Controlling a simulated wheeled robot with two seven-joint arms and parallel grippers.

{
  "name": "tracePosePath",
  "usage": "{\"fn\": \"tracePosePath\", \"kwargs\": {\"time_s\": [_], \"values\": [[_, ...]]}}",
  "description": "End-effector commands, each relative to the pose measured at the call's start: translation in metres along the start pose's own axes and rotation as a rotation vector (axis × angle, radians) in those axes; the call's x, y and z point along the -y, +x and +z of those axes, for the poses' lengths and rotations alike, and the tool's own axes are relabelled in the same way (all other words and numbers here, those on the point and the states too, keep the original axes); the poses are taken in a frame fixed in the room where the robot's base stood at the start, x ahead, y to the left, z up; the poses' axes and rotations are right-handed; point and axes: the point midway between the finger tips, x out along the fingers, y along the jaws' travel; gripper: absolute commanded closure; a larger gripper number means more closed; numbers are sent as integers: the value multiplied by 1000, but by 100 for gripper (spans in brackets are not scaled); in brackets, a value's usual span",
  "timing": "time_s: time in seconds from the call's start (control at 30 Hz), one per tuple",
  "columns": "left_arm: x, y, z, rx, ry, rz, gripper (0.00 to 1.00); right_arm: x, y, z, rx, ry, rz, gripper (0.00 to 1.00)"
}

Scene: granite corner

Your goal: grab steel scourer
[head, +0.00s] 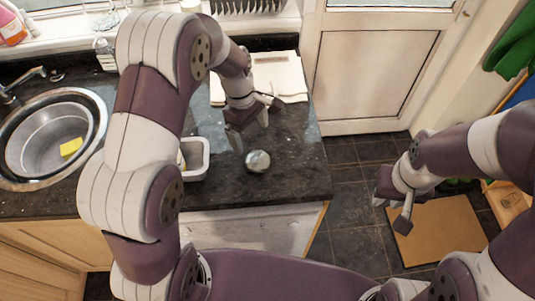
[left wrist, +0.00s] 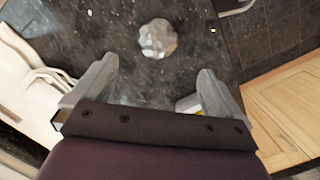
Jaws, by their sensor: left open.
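The steel scourer (head: 258,161), a round silvery lump, lies on the dark granite worktop (head: 290,185) near its front right part. My left gripper (head: 250,138) is above the worktop, just behind the scourer, with its fingers apart and nothing between them. In the left wrist view the scourer (left wrist: 158,38) shows whole, ahead of the two spread fingers (left wrist: 155,88) and apart from them. My right gripper (head: 391,212) hangs over the floor side at the right, away from the worktop; its finger gap is unclear.
A white tub (head: 195,160) stands left of the scourer, partly hidden by my left arm. A round sink (head: 40,145) holds a yellow sponge (head: 71,147). A pale board or cloth (head: 285,78) lies behind my left gripper. The worktop ends right of the scourer.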

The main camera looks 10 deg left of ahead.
Motion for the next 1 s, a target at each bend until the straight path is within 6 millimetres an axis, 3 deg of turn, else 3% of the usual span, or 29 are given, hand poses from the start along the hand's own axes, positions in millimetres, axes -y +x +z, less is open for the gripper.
{"fn": "tracePosePath", "kwargs": {"time_s": [0.2, 0.37, 0.6, 0.87, 1.0], "values": [[1, 46, 1, 2, 2, -5, 0, 0, -12, -2, -1, 0, 0, 69], [2, 64, 2, 0, 4, -4, 0, 0, -18, -2, 0, 0, 0, 69], [4, 106, 2, 0, 4, -3, 0, 0, -31, -4, -1, 0, 0, 69], [3, 112, 2, -1, 5, 0, 0, 0, -30, -4, 0, 0, 0, 69], [3, 112, 2, -1, 5, 0, 46, 0, -30, -4, 0, 0, 0, 69]]}}
